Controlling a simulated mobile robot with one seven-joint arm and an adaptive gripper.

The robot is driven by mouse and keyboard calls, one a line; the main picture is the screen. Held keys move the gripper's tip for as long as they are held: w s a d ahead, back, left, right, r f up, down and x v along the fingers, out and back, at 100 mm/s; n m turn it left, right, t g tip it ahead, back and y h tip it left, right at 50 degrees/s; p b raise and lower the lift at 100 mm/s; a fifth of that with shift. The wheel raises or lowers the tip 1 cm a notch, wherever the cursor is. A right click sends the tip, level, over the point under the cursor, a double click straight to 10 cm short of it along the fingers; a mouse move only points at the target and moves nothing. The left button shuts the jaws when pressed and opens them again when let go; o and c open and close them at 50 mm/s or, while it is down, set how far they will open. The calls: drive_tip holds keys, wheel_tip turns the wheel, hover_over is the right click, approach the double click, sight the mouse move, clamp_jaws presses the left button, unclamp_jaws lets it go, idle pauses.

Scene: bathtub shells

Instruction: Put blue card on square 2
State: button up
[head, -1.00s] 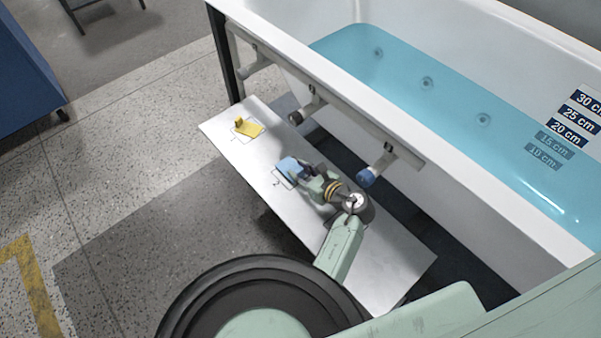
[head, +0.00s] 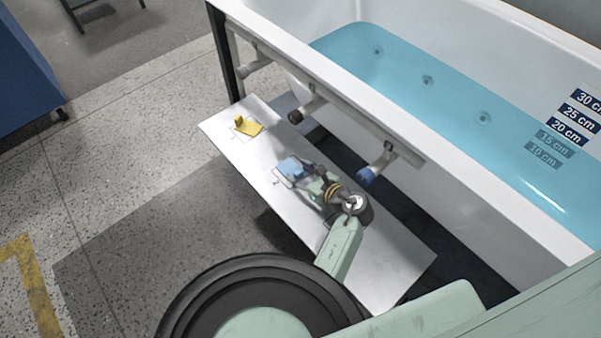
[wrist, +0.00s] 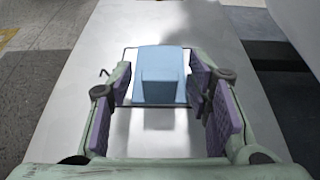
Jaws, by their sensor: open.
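The blue card (head: 289,167) with its raised blue block lies on the shelf, over part of the outlined square 2 (head: 280,178). Some of the outline shows at its lower left in the head view. In the wrist view the blue card (wrist: 158,58) lies ahead, with its block facing me. My gripper (head: 305,175) is open, and its purple-padded fingers (wrist: 166,104) stand on either side of the block's near end, with gaps on both sides. Dark outline lines show beside the card there. The fingertips are small in the head view.
A yellow card (head: 250,128) lies on another outlined square at the shelf's far end. The white shelf (head: 385,255) is bare nearer my base. The bathtub (head: 450,170) with its pipe fittings (head: 366,176) stands close along the shelf's right side.

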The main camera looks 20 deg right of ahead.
drive_tip(key=shift+r, duration=0.1)
drive_tip(key=shift+r, duration=0.15)
drive_tip(key=v, duration=1.1)
drive_tip(key=shift+s+d+b, duration=0.1)
drive_tip(key=shift+s+b, duration=0.1)
drive_tip(key=shift+b, duration=0.2)
drive_tip(key=shift+s+d, duration=0.1)
drive_tip(key=shift+s, duration=0.15)
